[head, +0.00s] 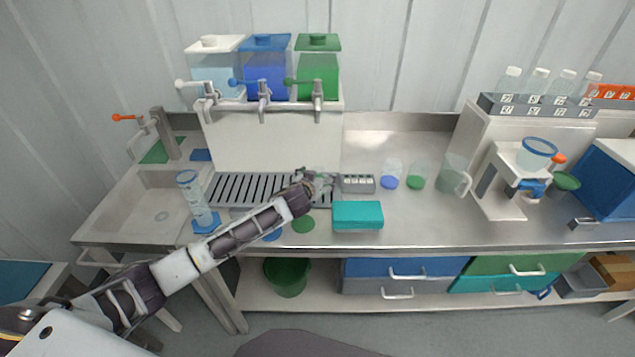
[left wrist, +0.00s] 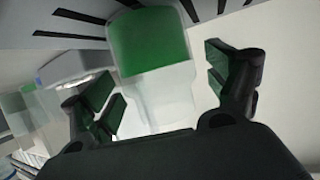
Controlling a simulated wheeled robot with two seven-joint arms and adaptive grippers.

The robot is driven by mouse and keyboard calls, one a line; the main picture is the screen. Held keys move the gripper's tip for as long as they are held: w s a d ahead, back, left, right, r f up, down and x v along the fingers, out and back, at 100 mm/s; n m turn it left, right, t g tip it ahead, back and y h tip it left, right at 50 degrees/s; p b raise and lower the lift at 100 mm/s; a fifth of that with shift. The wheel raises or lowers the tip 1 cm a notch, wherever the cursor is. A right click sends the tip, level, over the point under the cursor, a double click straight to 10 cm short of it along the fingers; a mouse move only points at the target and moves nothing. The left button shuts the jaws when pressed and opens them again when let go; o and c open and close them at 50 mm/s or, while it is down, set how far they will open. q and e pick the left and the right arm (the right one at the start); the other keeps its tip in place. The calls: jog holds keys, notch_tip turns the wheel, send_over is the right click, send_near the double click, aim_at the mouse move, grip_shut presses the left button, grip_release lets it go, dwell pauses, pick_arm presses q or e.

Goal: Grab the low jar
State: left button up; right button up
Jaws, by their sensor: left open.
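A small clear jar with a green part (left wrist: 150,45) stands between the fingers of my left gripper (left wrist: 165,85) in the left wrist view. The fingers are open, one on each side, with a gap visible on both sides. In the head view my left gripper (head: 318,183) is at the right end of the slotted drip tray, and it largely hides this jar. Farther right on the counter stand a clear jar with blue in its bottom (head: 389,181) and one with green in its bottom (head: 416,181). My right gripper is not in view.
A grey block with white marks (head: 358,183) stands just right of my left gripper. A teal box (head: 358,216) lies in front of it. The drip tray (head: 240,188) is under the taps. A clear jug (head: 452,178) and a tall clear cylinder (head: 196,200) also stand here.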

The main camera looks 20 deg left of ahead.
pick_arm(q)
jog(key=c, duration=1.4)
jog(key=shift+r, duration=5.1)
